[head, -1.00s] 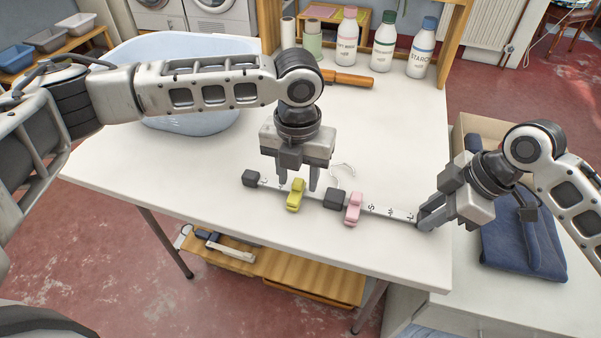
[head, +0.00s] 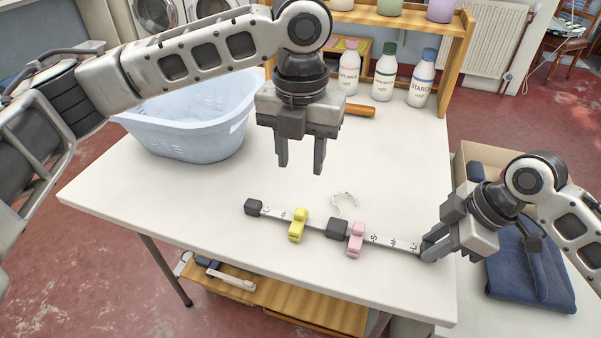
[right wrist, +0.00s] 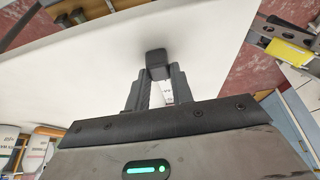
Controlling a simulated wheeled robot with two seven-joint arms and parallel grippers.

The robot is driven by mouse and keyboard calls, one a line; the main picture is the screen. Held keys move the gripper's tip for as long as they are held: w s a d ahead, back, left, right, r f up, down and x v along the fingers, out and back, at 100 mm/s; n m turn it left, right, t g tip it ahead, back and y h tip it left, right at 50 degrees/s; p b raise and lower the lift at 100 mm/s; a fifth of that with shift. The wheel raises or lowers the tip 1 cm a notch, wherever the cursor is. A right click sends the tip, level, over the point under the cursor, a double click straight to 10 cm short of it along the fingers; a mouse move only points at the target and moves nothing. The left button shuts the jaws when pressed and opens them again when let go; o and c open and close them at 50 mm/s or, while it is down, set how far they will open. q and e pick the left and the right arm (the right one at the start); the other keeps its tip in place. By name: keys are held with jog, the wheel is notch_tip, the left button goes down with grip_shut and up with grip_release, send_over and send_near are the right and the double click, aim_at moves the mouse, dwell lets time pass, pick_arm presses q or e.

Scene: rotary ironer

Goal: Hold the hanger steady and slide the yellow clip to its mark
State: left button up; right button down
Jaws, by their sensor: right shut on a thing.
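The hanger is a pale bar (head: 393,243) with printed marks, a dark left end block (head: 254,207), a dark middle block (head: 337,229) and a wire hook, lying on the white table. The yellow clip (head: 298,225) sits on the bar between those blocks, with small marks to its left. A pink clip (head: 356,239) sits just right of the middle block. My left gripper (head: 300,168) is open and empty, above and behind the yellow clip. My right gripper (head: 430,252) is shut on the bar's right end; a dark block (right wrist: 157,65) shows at its fingertips in the right wrist view.
A pale blue basket (head: 195,125) stands at the table's back left. Several bottles, including one with a blue cap (head: 422,78), and a wooden-handled thing (head: 360,110) are at the back. Folded dark blue cloth (head: 530,265) lies right of the table. The table left of the hanger is clear.

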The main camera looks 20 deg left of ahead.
pick_arm(q)
jog(key=shift+r, duration=0.35)
pick_arm(e)
jog(key=c, duration=1.1)
grip_release()
jog(key=shift+c, duration=0.2)
